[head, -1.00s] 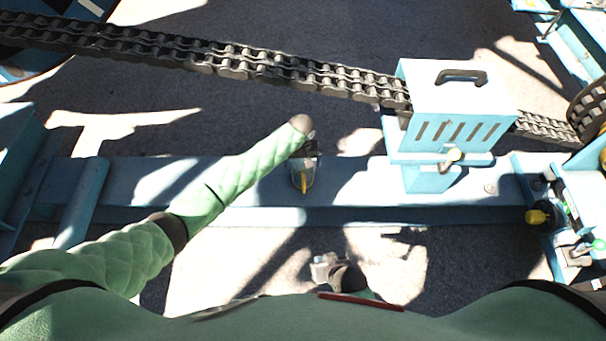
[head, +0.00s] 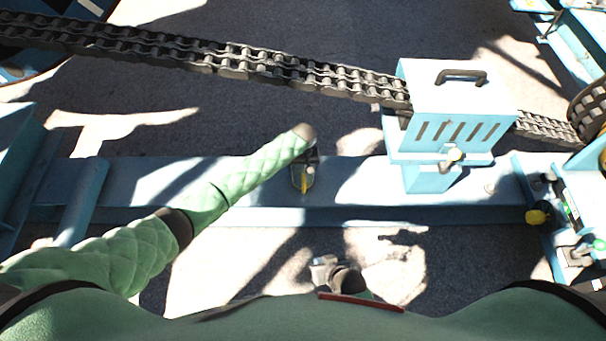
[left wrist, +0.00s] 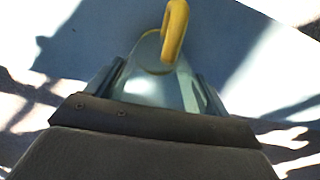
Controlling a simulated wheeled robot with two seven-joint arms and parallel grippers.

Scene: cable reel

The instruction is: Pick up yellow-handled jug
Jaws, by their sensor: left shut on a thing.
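The yellow-handled jug (head: 304,182) is small in the head view, on or just above the blue beam, below the end of my left arm. In the left wrist view the jug (left wrist: 155,88) has a clear or pale grey body and a curved yellow handle (left wrist: 174,35) pointing up and away. My left gripper (head: 307,160) is at the jug, its fingers on both sides of the body, shut on it. I cannot tell whether the jug's base touches the beam. My right gripper (head: 325,270) is low in the head view, over the ground, empty-looking; its jaw state is unclear.
The blue beam (head: 355,190) runs across the middle. A light-blue slotted box (head: 455,110) with a dark handle stands on it at right. A heavy chain (head: 240,60) crosses behind. Blue machinery (head: 575,200) with yellow and green knobs is at far right.

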